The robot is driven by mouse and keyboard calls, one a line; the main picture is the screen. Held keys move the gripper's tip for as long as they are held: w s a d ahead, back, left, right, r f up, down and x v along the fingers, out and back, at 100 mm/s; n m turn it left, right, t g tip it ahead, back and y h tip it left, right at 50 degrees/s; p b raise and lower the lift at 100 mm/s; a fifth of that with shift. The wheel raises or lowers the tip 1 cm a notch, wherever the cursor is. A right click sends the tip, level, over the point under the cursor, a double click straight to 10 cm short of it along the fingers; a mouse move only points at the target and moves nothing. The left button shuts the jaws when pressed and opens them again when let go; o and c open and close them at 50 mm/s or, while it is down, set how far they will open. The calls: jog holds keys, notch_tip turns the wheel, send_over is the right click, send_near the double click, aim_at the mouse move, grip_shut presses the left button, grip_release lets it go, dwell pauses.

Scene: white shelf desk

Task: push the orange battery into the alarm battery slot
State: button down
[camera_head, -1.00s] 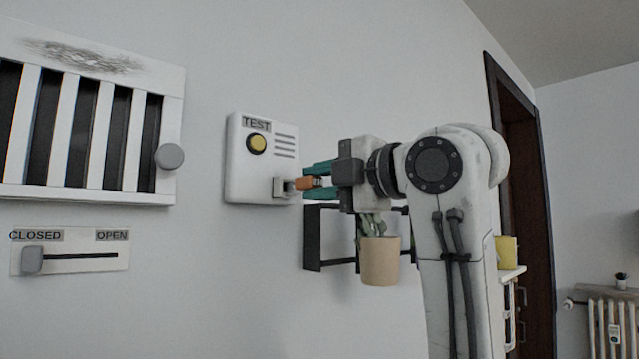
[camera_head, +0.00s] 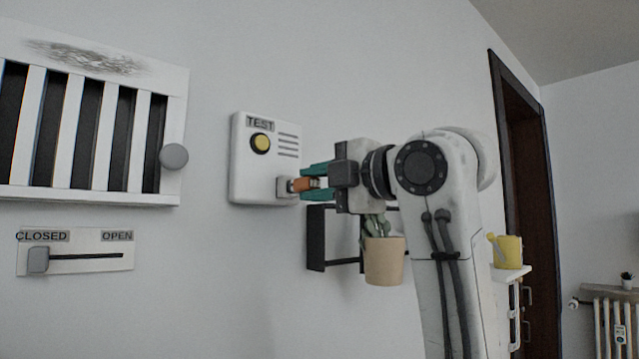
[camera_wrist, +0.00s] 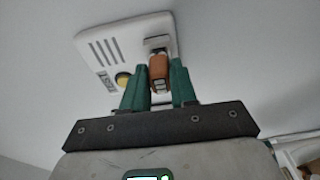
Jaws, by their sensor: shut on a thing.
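The white alarm box (camera_head: 250,180) hangs on the wall, with a "TEST" label and a yellow button (camera_head: 260,143). Its grey battery slot (camera_head: 283,187) sticks out at the lower right; it also shows in the wrist view (camera_wrist: 156,43). My gripper (camera_head: 312,184) is shut on the orange battery (camera_head: 301,185), with a green finger on each side of it. In the wrist view the battery (camera_wrist: 159,68) points at the slot, its far end at the slot's mouth. I cannot tell how deep it sits.
A wall shelf with black brackets (camera_head: 316,238) and a potted plant (camera_head: 384,260) is just below my gripper. A vent with white bars and a round knob (camera_head: 173,157) and a CLOSED/OPEN slider (camera_head: 38,260) are at left. A yellow watering can (camera_head: 508,251) stands at right.

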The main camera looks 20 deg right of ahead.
jog(key=c, duration=0.8)
grip_release()
jog(key=b+v, duration=0.4)
jog(key=v, duration=0.6)
jog(key=shift+s, duration=0.3)
jog(key=shift+d, duration=0.15)
jog(key=shift+c, duration=0.3)
